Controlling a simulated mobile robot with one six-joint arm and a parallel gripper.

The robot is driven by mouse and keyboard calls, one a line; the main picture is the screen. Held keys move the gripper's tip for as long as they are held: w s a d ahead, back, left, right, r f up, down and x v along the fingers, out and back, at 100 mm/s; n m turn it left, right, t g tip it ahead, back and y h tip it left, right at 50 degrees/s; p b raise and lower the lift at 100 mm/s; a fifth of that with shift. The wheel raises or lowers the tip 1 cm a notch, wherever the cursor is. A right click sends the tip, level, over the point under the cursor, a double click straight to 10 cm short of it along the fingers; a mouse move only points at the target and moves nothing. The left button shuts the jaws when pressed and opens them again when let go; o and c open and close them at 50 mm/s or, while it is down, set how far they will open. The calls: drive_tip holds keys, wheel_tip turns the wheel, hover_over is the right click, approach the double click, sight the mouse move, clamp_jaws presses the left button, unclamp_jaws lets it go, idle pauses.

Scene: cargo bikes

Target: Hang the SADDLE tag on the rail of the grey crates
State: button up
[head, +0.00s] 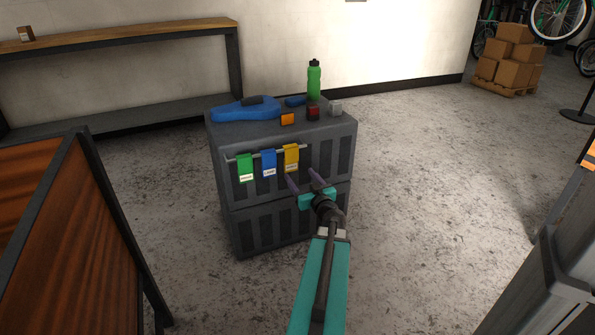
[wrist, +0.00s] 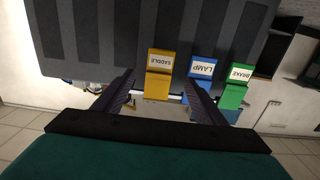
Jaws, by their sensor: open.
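The yellow SADDLE tag (head: 291,157) hangs at the right end of the thin rail (head: 229,161) on the front of the stacked grey crates (head: 275,220). In the wrist view the tag (wrist: 159,84) shows upside down, its word readable on a white label. My gripper (head: 302,179) is open and empty, just in front of the crates, low and slightly right of the tag. In the wrist view the tag appears between the two spread fingers of my gripper (wrist: 160,82); no contact can be made out.
A blue LAMP tag (head: 268,163) and a green BRAKE tag (head: 245,168) hang left of it. A green bottle (head: 313,82), a blue item (head: 245,110) and small blocks stand on the crate top.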

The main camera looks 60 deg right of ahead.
drive_tip(key=shift+p+v, duration=0.65)
drive_tip(key=shift+v, duration=1.9)
drive_tip(key=w+a+f+m+g+y+p, duration=0.1)
drive_tip(key=w+a+f+m+g+p, duration=0.1)
drive_tip(key=w+a+f+g+p, duration=0.55)
drive_tip(key=w+a+f+n+g+y+p, duration=0.1)
drive_tip(key=w+a+f+p, duration=0.2)
drive_tip(key=a, duration=0.5)
drive_tip(key=w+a+f+n+g+y+p, duration=0.1)
drive_tip(key=a+f+y+p, duration=0.2)
drive_tip(key=a, duration=0.4)
drive_tip(key=w+a+f+n+g+p, duration=0.1)
drive_tip(key=a+f+p, duration=0.2)
drive_tip(key=a+p, duration=0.35)
drive_tip(key=s+a+f+n+g+y+p, duration=0.15)
drive_tip(key=s+a, duration=0.25)
drive_tip(key=a, duration=0.6)
drive_tip(key=s+a+n+g+y+p, duration=0.1)
drive_tip(key=s+a+g+y+p, duration=0.15)
drive_tip(key=a, duration=0.65)
drive_tip(key=s+a+r+n+g+p, duration=0.1)
drive_tip(key=s+a+n+g+p, duration=0.1)
drive_tip(key=s+a, duration=0.5)
drive_tip(key=s+a+r+n+g+y+p, duration=0.1)
drive_tip(key=s+a+r+g+p, duration=0.1)
drive_tip(key=s+a, duration=0.5)
drive_tip(key=shift+a+r+n+g+y+p, duration=0.25)
drive_tip(key=shift+a+n+g+y+p, duration=0.15)
drive_tip(key=shift+g+p, duration=0.3)
